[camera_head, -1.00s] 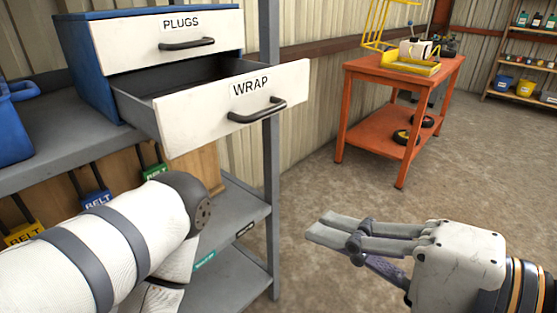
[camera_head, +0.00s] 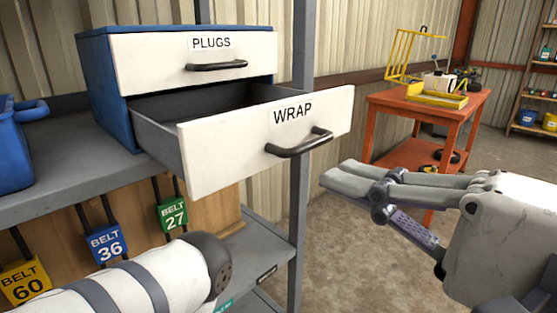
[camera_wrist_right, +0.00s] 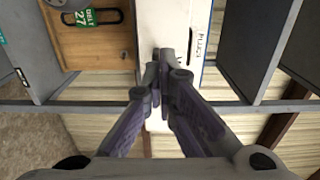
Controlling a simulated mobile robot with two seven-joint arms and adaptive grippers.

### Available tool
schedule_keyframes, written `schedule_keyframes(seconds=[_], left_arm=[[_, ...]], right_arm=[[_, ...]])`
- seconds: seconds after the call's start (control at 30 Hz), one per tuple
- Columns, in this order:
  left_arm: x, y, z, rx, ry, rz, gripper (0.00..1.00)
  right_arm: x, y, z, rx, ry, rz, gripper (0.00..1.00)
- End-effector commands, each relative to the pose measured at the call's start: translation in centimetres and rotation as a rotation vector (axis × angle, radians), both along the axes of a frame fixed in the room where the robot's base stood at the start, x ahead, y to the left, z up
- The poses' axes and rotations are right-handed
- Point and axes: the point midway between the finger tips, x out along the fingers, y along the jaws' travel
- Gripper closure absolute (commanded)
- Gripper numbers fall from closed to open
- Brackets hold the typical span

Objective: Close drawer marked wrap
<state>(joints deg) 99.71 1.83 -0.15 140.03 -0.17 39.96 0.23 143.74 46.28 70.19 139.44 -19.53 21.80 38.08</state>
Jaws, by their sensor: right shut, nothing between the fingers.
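The drawer marked WRAP (camera_head: 240,145) is pulled well out of its blue cabinet (camera_head: 105,85). It has a white front, a dark handle (camera_head: 300,143) and a grey inside that looks empty where it shows. Above it, the drawer marked PLUGS (camera_head: 150,65) is shut. My right gripper (camera_head: 335,180) is shut and empty, just right of and below the WRAP front, pointing left; I see no clear contact. In the right wrist view its fingers (camera_wrist_right: 165,65) are together before a white drawer front and cover part of it. My left gripper is out of view.
The cabinet stands on a grey shelf (camera_head: 60,185) with a grey upright post (camera_head: 301,70). A blue container (camera_head: 12,150) is at the left. Tagged belt locks (camera_head: 107,243) hang below. An orange table (camera_head: 400,105) stands behind, with clear floor beside it.

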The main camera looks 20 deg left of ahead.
Motion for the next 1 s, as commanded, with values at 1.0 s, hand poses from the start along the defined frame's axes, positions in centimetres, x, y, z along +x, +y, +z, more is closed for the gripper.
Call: schedule_keyframes(seconds=[1.0], left_arm=[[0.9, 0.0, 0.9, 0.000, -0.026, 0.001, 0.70]], right_arm=[[3.2, 9.4, 0.8, 0.003, -0.013, 0.000, 1.00]])
